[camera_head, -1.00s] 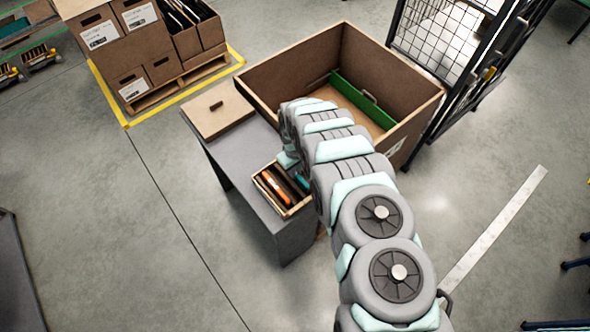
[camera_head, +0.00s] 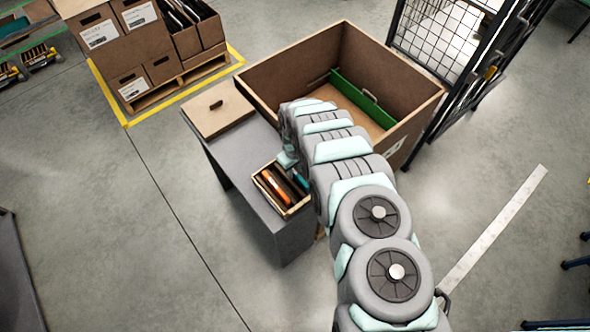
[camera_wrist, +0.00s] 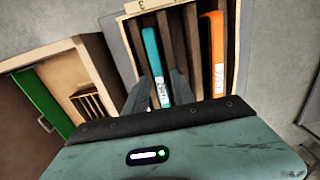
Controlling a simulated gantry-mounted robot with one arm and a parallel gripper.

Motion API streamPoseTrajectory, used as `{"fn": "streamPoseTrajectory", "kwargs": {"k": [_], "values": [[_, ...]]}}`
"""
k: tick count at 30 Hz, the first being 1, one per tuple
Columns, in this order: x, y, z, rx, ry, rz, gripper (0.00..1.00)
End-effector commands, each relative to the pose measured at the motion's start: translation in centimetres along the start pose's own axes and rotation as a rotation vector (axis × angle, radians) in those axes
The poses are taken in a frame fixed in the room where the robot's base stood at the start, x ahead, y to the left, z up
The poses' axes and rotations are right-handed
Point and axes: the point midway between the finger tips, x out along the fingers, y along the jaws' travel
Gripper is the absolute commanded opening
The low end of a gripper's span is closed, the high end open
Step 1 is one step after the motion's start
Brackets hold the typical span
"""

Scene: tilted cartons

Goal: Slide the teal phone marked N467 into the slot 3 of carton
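The teal phone (camera_wrist: 152,52) stands upright on edge in a slot of the small carton (camera_wrist: 235,75), near a tag reading 3 (camera_wrist: 141,5) in the wrist view. It has a white label; the marking is too small to read. In the head view a bit of teal (camera_head: 300,181) shows in the carton (camera_head: 288,212). Contact cannot be told.
An orange phone (camera_wrist: 217,60) stands in another slot to the right, past dark dividers. The carton sits on a grey table (camera_head: 247,170) beside a brown lid-like board (camera_head: 215,115). A large open brown box (camera_head: 290,75) with a green panel (camera_head: 362,100) stands behind.

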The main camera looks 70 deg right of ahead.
Motion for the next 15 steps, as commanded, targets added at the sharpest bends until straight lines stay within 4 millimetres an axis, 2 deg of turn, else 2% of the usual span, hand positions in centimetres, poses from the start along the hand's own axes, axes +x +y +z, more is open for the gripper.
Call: {"fn": "streamPoseTrajectory", "kwargs": {"k": [3, 11, 15], "values": [[0.01, 0.00, 0.00, 0.000, 0.000, 0.000, 0.39], [-0.07, 0.00, 0.00, 0.000, 0.000, 0.000, 0.39], [-0.76, 0.02, -0.01, 0.000, -0.001, 0.000, 0.39]]}}
